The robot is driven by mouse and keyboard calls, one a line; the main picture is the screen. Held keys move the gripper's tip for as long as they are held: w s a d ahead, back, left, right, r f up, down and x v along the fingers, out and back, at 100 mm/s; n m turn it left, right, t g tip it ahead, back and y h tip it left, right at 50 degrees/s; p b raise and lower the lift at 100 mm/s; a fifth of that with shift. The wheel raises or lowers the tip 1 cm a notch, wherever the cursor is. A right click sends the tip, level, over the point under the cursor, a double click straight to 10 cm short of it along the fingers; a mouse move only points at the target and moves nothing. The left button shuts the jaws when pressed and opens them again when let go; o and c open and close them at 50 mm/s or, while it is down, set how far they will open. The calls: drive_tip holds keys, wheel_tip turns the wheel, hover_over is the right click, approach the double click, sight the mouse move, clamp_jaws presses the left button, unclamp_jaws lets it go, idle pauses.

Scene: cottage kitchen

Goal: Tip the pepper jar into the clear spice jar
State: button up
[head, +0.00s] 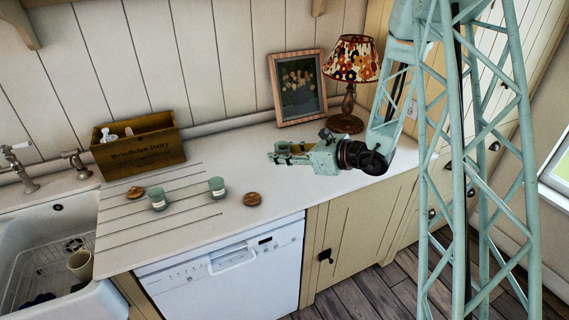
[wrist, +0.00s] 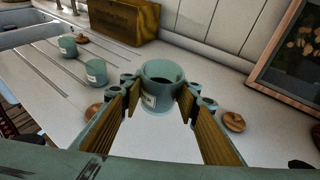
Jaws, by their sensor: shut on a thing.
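My gripper (head: 280,153) is above the counter, reaching left from my arm. In the wrist view its two wood-padded fingers (wrist: 158,100) are shut on a teal jar (wrist: 155,101) with a pale label too small to read. The held jar is open at the top, dark inside, and looks about upright. Two similar teal jars, a left one (head: 158,200) and a right one (head: 217,188), stand upright on the counter left of my gripper. They also show in the wrist view, the left one (wrist: 68,48) and the right one (wrist: 96,73). I cannot tell which jar is the clear one.
Round wooden lids lie on the white counter (head: 235,232), one at left (head: 135,192) and one right of the jars (head: 252,199); another shows near my right finger (wrist: 233,122). A wooden crate (head: 140,152), picture frame (head: 297,88) and lamp (head: 349,62) stand behind. The sink (head: 35,235) is left.

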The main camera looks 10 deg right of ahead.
sight(282, 143)
drive_tip(key=shift+w+r+m+t+h, duration=0.3)
drive_tip(key=shift+r+m+t+h, duration=0.2)
drive_tip(key=shift+r+m, duration=0.15)
drive_tip(key=shift+w+d+r+m+t+h, duration=0.1)
drive_tip(key=shift+d+r+m+t+h, duration=0.1)
drive_tip(key=shift+r+m+t+h, duration=0.35)
drive_tip(key=shift+s+d+r+m+h, duration=0.2)
drive_tip(key=shift+d+r+m+h, duration=0.3)
drive_tip(key=shift+m+h, duration=0.45)
drive_tip(key=shift+s+d+r+m+t+h, duration=0.25)
drive_tip(key=shift+s+d+m+h, duration=0.1)
drive_tip(key=shift+d+h, duration=0.2)
drive_tip(key=shift+a, duration=0.15)
